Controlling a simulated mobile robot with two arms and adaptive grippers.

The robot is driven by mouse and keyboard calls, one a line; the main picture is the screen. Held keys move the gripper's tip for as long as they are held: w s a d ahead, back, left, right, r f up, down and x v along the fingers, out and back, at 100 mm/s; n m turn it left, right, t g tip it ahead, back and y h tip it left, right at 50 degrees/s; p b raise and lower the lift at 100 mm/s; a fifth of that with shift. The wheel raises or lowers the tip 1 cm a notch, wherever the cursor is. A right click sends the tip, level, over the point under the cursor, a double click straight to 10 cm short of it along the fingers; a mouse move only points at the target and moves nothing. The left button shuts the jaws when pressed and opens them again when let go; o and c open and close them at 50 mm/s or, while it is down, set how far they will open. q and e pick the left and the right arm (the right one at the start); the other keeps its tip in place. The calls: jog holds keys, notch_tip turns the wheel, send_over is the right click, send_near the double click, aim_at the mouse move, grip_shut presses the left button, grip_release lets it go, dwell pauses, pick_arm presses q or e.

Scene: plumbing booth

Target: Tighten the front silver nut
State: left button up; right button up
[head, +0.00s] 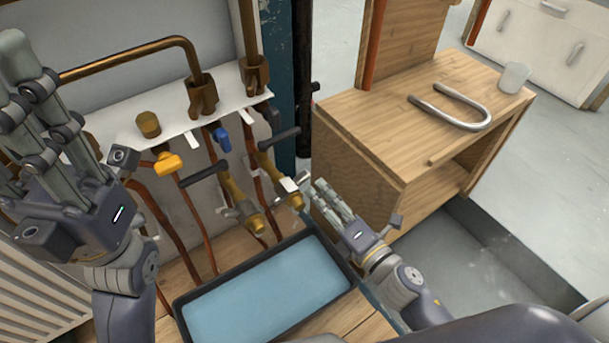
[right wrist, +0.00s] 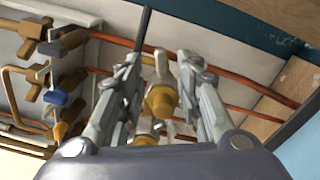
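Two brass valves hang below the white bracket: one nearer (head: 243,205) and one further right (head: 268,165). A small pale silver piece (head: 289,184) shows at the right valve's lower end; I cannot tell if it is the front nut. My right gripper (head: 327,197) is just right of the valves, its fingers towards them. In the right wrist view its fingers are apart, with a brass fitting (right wrist: 160,100) showing between them; contact is not clear. My left gripper (head: 45,100) is raised at the left, fingers spread and empty, away from the valves.
A black tray with a blue bottom (head: 178,306) lies below the valves. Copper pipes (head: 160,215) and valves with yellow (head: 167,162) and blue (head: 220,138) handles are to the left. A wooden cabinet (head: 375,150) with a U-shaped metal pipe (head: 455,121) and a cup (head: 514,78) stands right.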

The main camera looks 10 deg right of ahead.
aim_at(307, 179)
jog(key=shift+b+x, duration=0.45)
jog(key=shift+x, duration=3.4)
grip_shut()
